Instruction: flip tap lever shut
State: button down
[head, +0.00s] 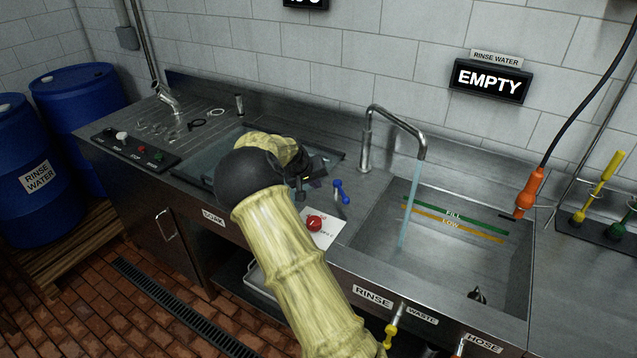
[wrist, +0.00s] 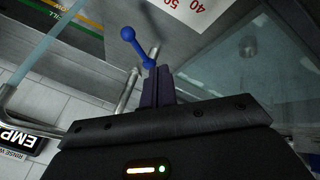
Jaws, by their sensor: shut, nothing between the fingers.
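The blue tap lever (head: 341,191) stands on the steel deck between the two sinks, with a ball on its end. It also shows in the wrist view (wrist: 136,46), just beyond my fingertips. The silver spout (head: 397,112) is behind it, and a stream of water (head: 411,205) runs from it into the rinse sink (head: 460,262). My gripper (head: 318,182) is just left of the lever in the head view, and its dark fingers (wrist: 157,86) are shut and empty in the wrist view. I cannot tell whether the fingers touch the lever.
A sign reading EMPTY (head: 489,80) hangs on the wall. The soak sink (head: 215,165) lies left of my gripper. An orange hose nozzle (head: 528,190) hangs at the right.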

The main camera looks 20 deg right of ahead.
aim_at(341, 192)
jog(key=p+x, duration=0.2)
jog(key=x, duration=0.5)
jog(key=shift+f, duration=0.1)
jog(key=shift+s+d+f+p, duration=0.1)
jog(key=shift+d+f+p, duration=0.15)
jog(key=shift+d, duration=0.45)
jog(key=shift+w+d+f+p, duration=0.1)
jog(key=shift+d+f+p, duration=0.2)
jog(key=shift+d, duration=0.4)
jog(key=shift+s+d+f+p, duration=0.15)
jog(key=shift+d+p, duration=0.1)
jog(key=shift+d, duration=0.45)
